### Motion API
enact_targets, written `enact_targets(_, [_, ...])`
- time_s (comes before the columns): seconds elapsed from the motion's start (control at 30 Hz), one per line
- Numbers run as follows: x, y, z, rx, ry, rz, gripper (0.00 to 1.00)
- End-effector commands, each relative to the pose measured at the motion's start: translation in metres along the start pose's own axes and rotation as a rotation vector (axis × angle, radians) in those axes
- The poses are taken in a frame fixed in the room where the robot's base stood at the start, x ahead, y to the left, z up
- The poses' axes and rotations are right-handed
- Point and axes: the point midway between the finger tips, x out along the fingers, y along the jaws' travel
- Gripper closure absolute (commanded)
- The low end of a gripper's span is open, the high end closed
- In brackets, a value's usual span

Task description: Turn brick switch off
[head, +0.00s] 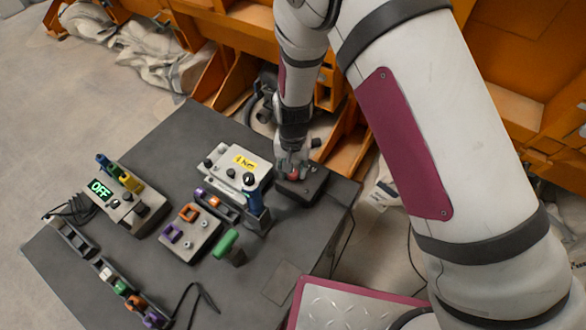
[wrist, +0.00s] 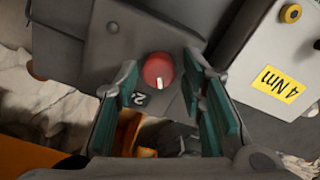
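The brick-red round knob (wrist: 158,70) with a white pointer mark sits on a dark box (wrist: 95,40). In the wrist view the pointer mark is on the knob's lower side. My gripper (wrist: 161,64) is open, with its teal-padded fingers on either side of the knob and a gap to each. In the head view my gripper (head: 292,163) is over the dark box (head: 311,188) at the table's right corner, and the red knob (head: 294,175) shows just under it. I cannot tell the height gap.
A light panel (head: 229,170) with a yellow "4 Nm" label stands close left of the dark box. A blue-handled tool (head: 254,196) and green handle (head: 228,242) are nearby. A display box (head: 101,189) reads "OFF" at the left. Orange structure (head: 350,140) lies behind.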

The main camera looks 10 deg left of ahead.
Motion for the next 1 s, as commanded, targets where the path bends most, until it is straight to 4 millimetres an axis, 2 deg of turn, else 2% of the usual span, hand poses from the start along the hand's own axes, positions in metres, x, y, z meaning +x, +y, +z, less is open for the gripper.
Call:
enact_targets(0.3, [0.000,0.001,0.001,0.002,-0.002,0.001,0.54])
enact_targets(0.43, [-0.009,0.000,0.000,0.002,0.000,0.000,0.54])
enact_targets(0.57, [-0.030,-0.001,0.000,0.001,0.002,-0.001,0.54])
enact_targets(0.8, [-0.080,-0.001,0.000,0.001,0.002,-0.002,0.54])
enact_targets(1.0, [-0.109,0.000,0.000,0.001,0.001,-0.001,0.54])
